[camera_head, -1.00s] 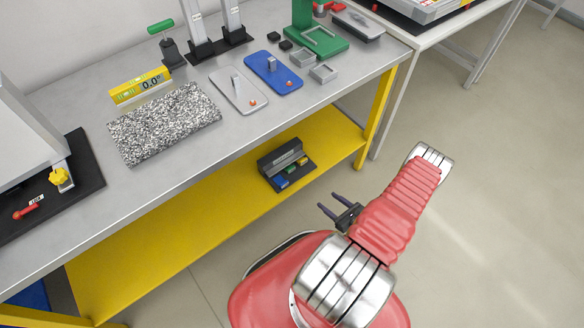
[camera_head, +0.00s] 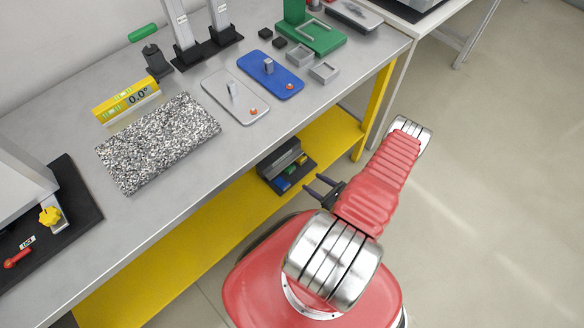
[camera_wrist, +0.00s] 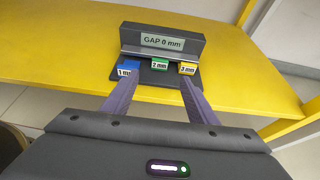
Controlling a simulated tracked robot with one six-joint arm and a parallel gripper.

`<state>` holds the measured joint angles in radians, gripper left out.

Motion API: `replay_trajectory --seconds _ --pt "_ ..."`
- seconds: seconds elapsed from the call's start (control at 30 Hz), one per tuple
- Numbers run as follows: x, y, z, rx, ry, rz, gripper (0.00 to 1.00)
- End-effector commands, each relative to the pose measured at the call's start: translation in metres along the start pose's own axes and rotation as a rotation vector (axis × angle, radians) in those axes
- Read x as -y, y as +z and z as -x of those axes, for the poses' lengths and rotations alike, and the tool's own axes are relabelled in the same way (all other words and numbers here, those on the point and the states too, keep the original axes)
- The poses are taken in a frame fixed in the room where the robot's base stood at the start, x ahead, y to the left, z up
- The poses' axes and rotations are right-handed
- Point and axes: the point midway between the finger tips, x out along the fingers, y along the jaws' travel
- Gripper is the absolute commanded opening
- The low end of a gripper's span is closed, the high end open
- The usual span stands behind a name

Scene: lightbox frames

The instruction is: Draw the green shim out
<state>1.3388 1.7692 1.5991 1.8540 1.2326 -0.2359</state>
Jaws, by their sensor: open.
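The green shim (camera_wrist: 160,64), labelled 2 mm, sits in the middle of a dark holder (camera_wrist: 162,45) whose display reads GAP 0 mm. A blue shim (camera_wrist: 128,69) labelled 1 mm is on its left and a yellow shim (camera_wrist: 188,69) labelled 3 mm on its right. In the head view the holder (camera_head: 285,160) stands on the yellow lower shelf, with the green shim (camera_head: 291,169) small inside it. My gripper (camera_wrist: 158,100) is open and empty, its two fingers pointing toward the holder. In the head view my gripper (camera_head: 319,187) is apart from the holder, in front of the shelf.
The yellow shelf (camera_head: 200,250) lies under the grey bench top (camera_head: 80,215). The bench edge overhangs the shelf behind the holder. A yellow bench leg (camera_head: 375,110) stands right of it. The shelf left of the holder is clear.

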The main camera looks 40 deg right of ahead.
Motion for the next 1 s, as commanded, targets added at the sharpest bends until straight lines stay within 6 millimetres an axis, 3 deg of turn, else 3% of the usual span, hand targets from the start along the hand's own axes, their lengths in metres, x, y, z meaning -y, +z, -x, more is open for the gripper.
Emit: replay_trajectory --seconds 0.47,1.0 --pt "0.001 -0.001 -0.007 -0.001 -0.003 -0.001 0.53" --pt "0.001 -0.001 -0.066 0.000 -0.002 0.001 0.53"
